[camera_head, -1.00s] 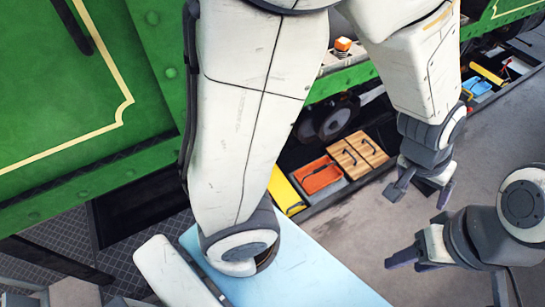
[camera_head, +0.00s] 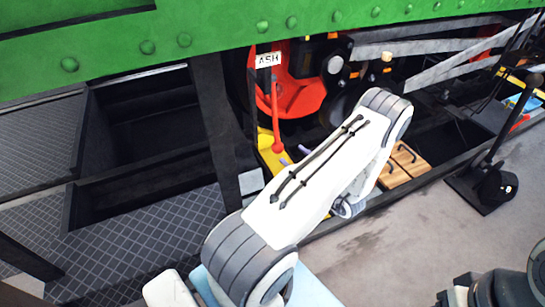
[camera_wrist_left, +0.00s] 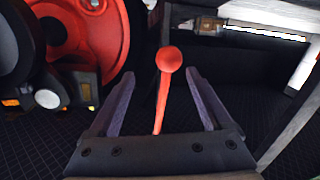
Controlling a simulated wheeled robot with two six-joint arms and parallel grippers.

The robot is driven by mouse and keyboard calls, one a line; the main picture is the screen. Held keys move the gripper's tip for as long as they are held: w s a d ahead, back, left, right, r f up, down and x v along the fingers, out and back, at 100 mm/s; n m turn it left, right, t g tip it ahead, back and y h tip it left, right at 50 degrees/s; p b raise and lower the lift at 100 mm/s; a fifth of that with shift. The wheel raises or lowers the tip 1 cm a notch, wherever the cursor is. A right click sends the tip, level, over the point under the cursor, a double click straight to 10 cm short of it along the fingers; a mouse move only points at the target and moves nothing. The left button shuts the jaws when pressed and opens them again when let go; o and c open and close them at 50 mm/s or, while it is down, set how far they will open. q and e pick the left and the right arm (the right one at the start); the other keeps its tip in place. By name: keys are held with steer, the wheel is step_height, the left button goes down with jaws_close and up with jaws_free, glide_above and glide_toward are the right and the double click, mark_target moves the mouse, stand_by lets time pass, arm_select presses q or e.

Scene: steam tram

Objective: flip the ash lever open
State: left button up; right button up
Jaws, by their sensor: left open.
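The ash lever (camera_head: 277,118) is a thin red rod with a round knob, hanging down below a white ASH label (camera_head: 268,59) in the head view. In the left wrist view the lever's red knob (camera_wrist_left: 169,58) shows in the middle, with its rod running between the two fingers. My left gripper (camera_wrist_left: 159,76) is open, a finger on each side of the lever, with gaps visible on both sides. In the head view only the purple fingertips of my left gripper (camera_head: 294,155) show beside the knob; my arm hides the rest. My right gripper (camera_head: 455,297) is partly cut off at the bottom right.
The green tram side (camera_head: 180,35) runs above. A red round part (camera_head: 300,95) sits close behind the lever. A yellow part (camera_head: 270,153) is below it, and wooden box lids (camera_head: 405,165) lie right of my arm. A black post base (camera_head: 485,190) stands on the right.

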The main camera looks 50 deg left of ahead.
arm_select(q)
steer(key=shift+s+a+f+g+y, duration=0.3)
steer(key=shift+s+a+f, duration=0.1)
steer(key=shift+s, duration=0.1)
steer(key=shift+s+a+b, duration=0.15)
steer(key=shift+a+b, duration=0.1)
steer(key=shift+b, duration=0.05)
steer(key=a+b, duration=0.3)
steer(key=a, duration=0.6)
steer(key=shift+w+a+b, duration=0.3)
steer(key=shift+a, duration=0.05)
steer(key=shift+r, duration=0.15)
jaws_close()
